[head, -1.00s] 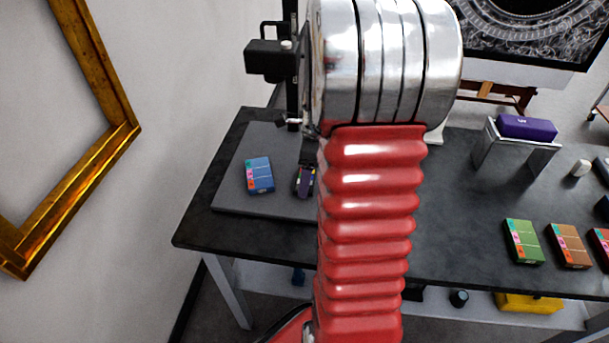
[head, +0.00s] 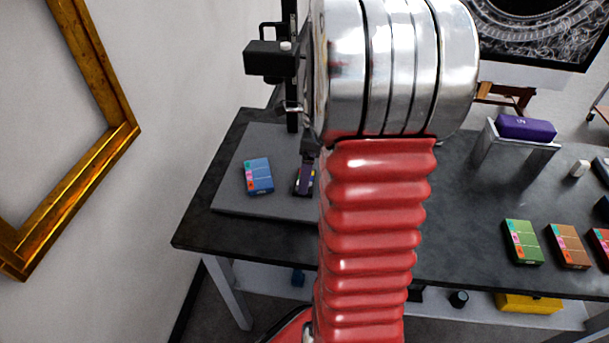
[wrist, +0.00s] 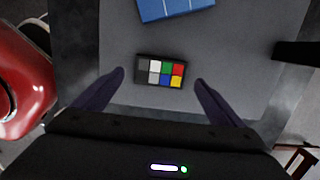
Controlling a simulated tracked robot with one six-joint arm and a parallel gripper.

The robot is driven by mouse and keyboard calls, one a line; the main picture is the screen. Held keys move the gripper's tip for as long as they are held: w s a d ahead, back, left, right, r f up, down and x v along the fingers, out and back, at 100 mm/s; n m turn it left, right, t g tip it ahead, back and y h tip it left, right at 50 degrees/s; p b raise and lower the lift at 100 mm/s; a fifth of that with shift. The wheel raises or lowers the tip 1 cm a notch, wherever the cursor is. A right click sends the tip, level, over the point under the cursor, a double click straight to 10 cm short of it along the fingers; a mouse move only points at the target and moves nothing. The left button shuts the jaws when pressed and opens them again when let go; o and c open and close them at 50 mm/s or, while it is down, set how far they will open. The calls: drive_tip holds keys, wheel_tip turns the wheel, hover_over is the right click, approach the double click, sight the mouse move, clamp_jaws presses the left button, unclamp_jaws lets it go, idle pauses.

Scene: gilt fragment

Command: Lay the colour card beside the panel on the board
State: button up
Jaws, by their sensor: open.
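The colour card (wrist: 160,72), a small dark card with several coloured squares, lies flat on the grey board (wrist: 225,45) in the wrist view. The blue panel (wrist: 175,8) is just beyond it, with a strip of bare board between them. In the head view the blue panel (head: 259,177) lies on the board's left part, and the card is mostly hidden behind a finger. My gripper (wrist: 160,76) is open, one finger on each side of the card with a gap to both. It also shows in the head view (head: 304,185), close above the board.
The board rests on a dark table (head: 450,230). On the right are a green box (head: 523,241), a brown box (head: 568,246), and a purple case (head: 526,127) on a small stand. A gilt frame (head: 125,140) hangs on the left wall. The table's middle is largely clear.

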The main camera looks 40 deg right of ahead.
wheel_tip(320, 180, up, 9)
drive_tip(key=shift+s+d+f, duration=0.2)
drive_tip(key=shift+s+d, duration=0.15)
drive_tip(key=shift+s, duration=0.1)
idle(0.6)
drive_tip(key=shift+n, duration=0.3)
drive_tip(key=s+a+r+n+t, duration=0.1)
drive_tip(key=s+a+n, duration=0.2)
drive_tip(key=a+n, duration=0.6)
drive_tip(key=s+a+r+n+t, duration=0.2)
drive_tip(key=s+a+n, duration=0.1)
drive_tip(key=a+n, duration=0.6)
drive_tip(key=s+a+r+n+t, duration=0.1)
drive_tip(key=s+a+n, duration=0.1)
drive_tip(key=a+n, duration=0.7)
drive_tip(key=shift+s+a+r+n+h, duration=0.4)
drive_tip(key=shift+a, duration=0.75)
